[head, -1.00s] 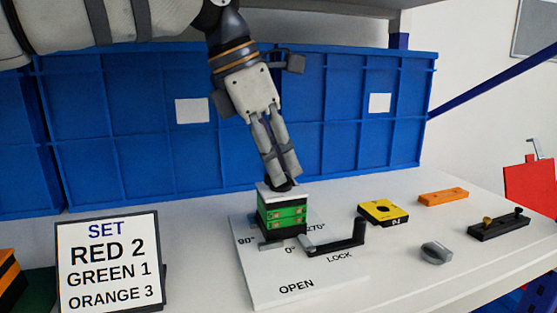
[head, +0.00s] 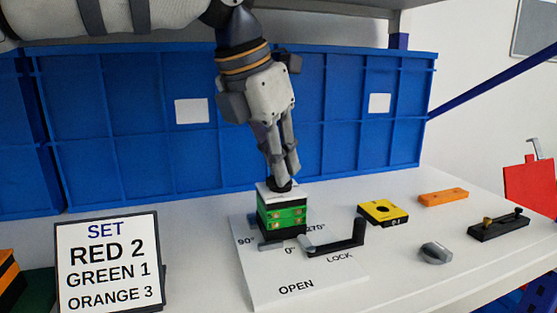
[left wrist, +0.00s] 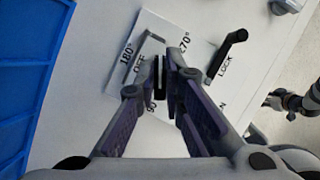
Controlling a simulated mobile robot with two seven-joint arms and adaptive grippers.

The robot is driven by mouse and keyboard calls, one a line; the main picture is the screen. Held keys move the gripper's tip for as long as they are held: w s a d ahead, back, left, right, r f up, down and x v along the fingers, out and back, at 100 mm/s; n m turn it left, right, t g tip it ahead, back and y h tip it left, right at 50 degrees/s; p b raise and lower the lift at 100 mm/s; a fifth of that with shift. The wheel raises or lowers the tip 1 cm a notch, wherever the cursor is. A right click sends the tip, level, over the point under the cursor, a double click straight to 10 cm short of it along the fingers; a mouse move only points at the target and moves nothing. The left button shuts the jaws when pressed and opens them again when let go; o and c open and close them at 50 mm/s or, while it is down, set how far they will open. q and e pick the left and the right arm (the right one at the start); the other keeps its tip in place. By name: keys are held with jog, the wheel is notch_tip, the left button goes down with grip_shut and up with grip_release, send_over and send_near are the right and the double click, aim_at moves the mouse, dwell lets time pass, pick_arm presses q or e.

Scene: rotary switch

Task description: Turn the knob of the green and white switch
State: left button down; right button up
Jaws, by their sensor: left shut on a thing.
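The green and white switch (head: 283,214) stands upright on a white panel (head: 285,283) marked with angles and the words OPEN and LOCK. Its black knob (head: 279,185) sits on the white top. My left gripper (head: 283,178) comes down from above and is shut on the knob. In the left wrist view the fingers of my left gripper (left wrist: 161,82) close on the dark knob (left wrist: 159,80), hiding most of the switch below. My right gripper does not show in the head view.
A black crank handle (head: 345,240) stands on the panel, right of the switch. A yellow block (head: 382,212), orange bar (head: 443,197), grey knob (head: 436,253) and black bar (head: 498,224) lie to the right. A sign (head: 108,262) stands at left; blue crates (head: 130,130) line the back.

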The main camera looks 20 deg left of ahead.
pick_arm(q)
jog(key=n+y, duration=0.1)
jog(key=n, duration=0.2)
jog(key=n+y, duration=0.1)
jog(key=n, duration=0.2)
jog(key=shift+d+f+y, duration=0.1)
jog(key=shift+y, duration=0.2)
jog(key=n+y, duration=0.1)
jog(key=n, duration=0.2)
jog(key=n+y, duration=0.1)
jog(key=n, duration=0.2)
jog(key=shift+n, duration=0.4)
jog(key=c, duration=1.7)
grip_release()
jog(key=v, duration=0.3)
jog(key=shift+s+d, duration=0.1)
jog(key=shift+d, duration=0.15)
jog(key=s+d, duration=0.2)
jog(key=s, duration=0.1)
jog(key=s+d, duration=0.2)
jog(key=s, duration=0.1)
jog(key=s+d, duration=0.2)
jog(key=s, duration=0.1)
jog(key=shift+s+d, duration=0.25)
jog(key=shift+d, duration=0.05)
